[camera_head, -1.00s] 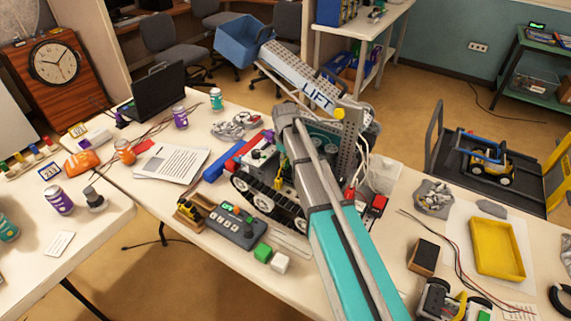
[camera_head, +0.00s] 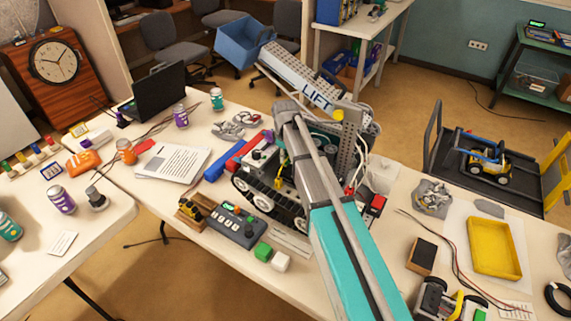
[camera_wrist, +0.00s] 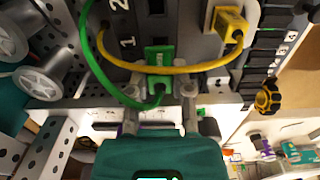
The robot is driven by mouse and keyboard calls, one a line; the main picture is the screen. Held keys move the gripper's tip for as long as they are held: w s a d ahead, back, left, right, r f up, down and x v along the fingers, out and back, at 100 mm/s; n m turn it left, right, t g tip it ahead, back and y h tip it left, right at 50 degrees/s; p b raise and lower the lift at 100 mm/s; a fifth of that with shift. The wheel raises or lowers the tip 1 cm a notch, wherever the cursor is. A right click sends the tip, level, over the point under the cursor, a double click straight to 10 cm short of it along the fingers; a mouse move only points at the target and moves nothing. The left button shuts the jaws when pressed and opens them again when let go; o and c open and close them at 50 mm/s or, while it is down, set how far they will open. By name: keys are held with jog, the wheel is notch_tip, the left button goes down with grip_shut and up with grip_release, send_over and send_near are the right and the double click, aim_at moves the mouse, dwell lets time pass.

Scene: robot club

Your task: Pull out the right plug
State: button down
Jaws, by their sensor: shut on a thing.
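In the wrist view my gripper (camera_wrist: 162,92) is shut on a green plug (camera_wrist: 158,84), with one fingertip on each side of it. A green cable loops from it up to the left. Just above is a green block (camera_wrist: 158,56) on the dark panel (camera_wrist: 130,62), beside the number 1. I cannot tell whether the plug is still seated. A yellow plug (camera_wrist: 229,21) sits at the upper right, and its yellow cable crosses above my fingertips. In the head view my arm hides the gripper and most plugs on the tracked LIFT machine (camera_head: 268,182).
The machine stands on the white table (camera_head: 270,285). A grey control box (camera_head: 236,226), a green block (camera_head: 262,251) and a white block (camera_head: 281,262) lie in front of it. A yellow tray (camera_head: 494,248) is at the right.

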jog(key=shift+r+p, duration=1.15)
jog(key=shift+r, duration=0.05)
dwell(0.6)
jog(key=shift+r+p, duration=0.85)
jog(key=shift+p, duration=0.05)
